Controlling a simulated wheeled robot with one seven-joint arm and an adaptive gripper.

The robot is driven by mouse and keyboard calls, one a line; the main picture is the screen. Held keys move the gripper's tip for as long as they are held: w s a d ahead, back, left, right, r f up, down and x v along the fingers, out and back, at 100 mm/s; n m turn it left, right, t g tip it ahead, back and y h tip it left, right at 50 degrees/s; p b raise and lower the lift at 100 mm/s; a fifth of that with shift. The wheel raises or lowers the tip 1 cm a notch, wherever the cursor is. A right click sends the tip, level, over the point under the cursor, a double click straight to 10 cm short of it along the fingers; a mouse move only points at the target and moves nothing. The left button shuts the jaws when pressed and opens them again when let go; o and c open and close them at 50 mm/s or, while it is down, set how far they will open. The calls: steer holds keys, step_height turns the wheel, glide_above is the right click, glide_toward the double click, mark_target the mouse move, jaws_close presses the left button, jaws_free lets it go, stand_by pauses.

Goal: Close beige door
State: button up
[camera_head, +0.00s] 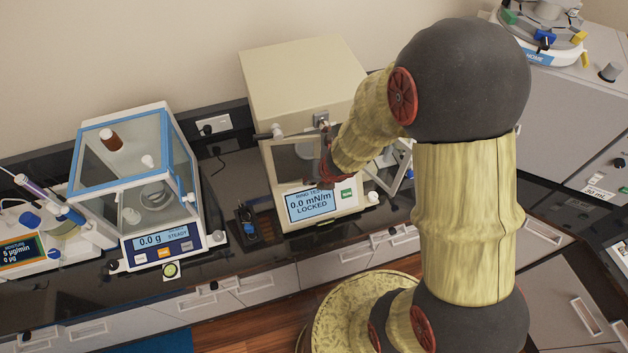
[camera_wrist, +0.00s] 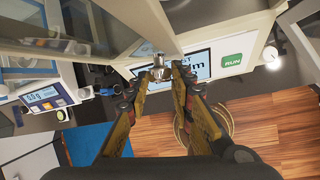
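The beige instrument (camera_head: 300,78) stands on the dark bench at the middle of the head view, with a display reading 0.0 mN/m LOCKED. A glass panel in a pale frame (camera_head: 397,168) sticks out at its right side, partly behind my arm. Glass and pale framing (camera_wrist: 70,50) also fill the upper left of the wrist view; I cannot tell which panel this is. My gripper (camera_wrist: 161,77) is in front of the instrument, above the display. Its fingers are apart, with a small metal piece (camera_wrist: 158,71) between the tips. Whether they touch it is unclear.
A blue-framed glass balance (camera_head: 135,170) stands to the left. A small dark holder with a blue item (camera_head: 249,228) is between it and the instrument. A grey cabinet (camera_head: 570,110) is at right. Wooden floor (camera_wrist: 265,125) lies open below the bench.

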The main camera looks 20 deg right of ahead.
steer(key=o, duration=0.4)
steer(key=shift+r, duration=0.15)
steer(key=s+d, duration=0.1)
steer(key=s, duration=0.3)
steer(key=s+d, duration=0.1)
steer(key=s, duration=0.3)
steer(key=s+d, duration=0.1)
steer(key=s, duration=0.3)
steer(key=shift+s+r, duration=0.1)
steer(key=shift+r, duration=0.25)
steer(key=shift+c, duration=0.4)
